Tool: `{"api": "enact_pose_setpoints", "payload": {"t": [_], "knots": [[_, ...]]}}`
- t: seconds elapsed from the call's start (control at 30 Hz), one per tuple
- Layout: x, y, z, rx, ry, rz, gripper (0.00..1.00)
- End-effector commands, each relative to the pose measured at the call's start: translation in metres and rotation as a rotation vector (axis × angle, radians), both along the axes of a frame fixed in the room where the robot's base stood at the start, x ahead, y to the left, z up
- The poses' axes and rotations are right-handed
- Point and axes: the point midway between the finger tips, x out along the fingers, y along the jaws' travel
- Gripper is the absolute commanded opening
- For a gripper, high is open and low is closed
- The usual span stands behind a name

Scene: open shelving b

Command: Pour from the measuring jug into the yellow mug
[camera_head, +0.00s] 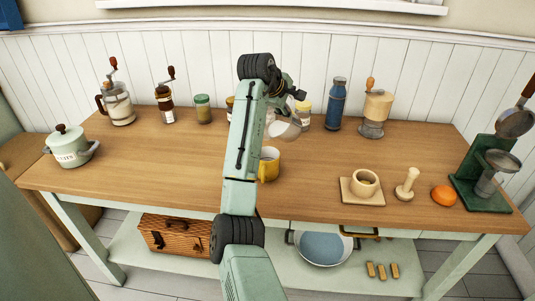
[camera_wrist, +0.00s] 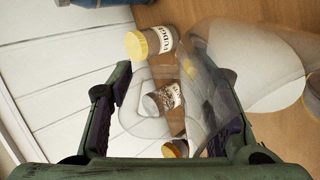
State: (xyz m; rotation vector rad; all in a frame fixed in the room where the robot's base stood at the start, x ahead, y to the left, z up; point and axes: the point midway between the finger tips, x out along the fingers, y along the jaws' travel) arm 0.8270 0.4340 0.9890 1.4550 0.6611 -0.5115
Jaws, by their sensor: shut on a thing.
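The measuring jug (camera_head: 286,130) is clear and see-through. My gripper (camera_head: 297,95) is shut on it, holding it above the table, tilted. In the wrist view the clear jug (camera_wrist: 205,75) shows between the two fingers (camera_wrist: 160,110), with its handle side at the left. The yellow mug (camera_head: 270,163) stands upright on the wooden table, just below and slightly left of the jug and partly hidden by my arm. I cannot tell whether any liquid is in the jug or the mug.
Jars, including a green one (camera_head: 203,108), a blue bottle (camera_head: 336,104) and grinders (camera_head: 375,113) line the back. A green pot (camera_head: 71,146) stands at left.

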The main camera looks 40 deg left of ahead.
Motion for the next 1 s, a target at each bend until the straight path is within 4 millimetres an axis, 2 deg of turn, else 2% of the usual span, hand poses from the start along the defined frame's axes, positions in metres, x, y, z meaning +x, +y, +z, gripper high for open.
{"api": "enact_pose_setpoints", "payload": {"t": [1.0], "knots": [[-0.0001,0.0018,0.0039,0.007,-0.054,0.001,0.00]]}}
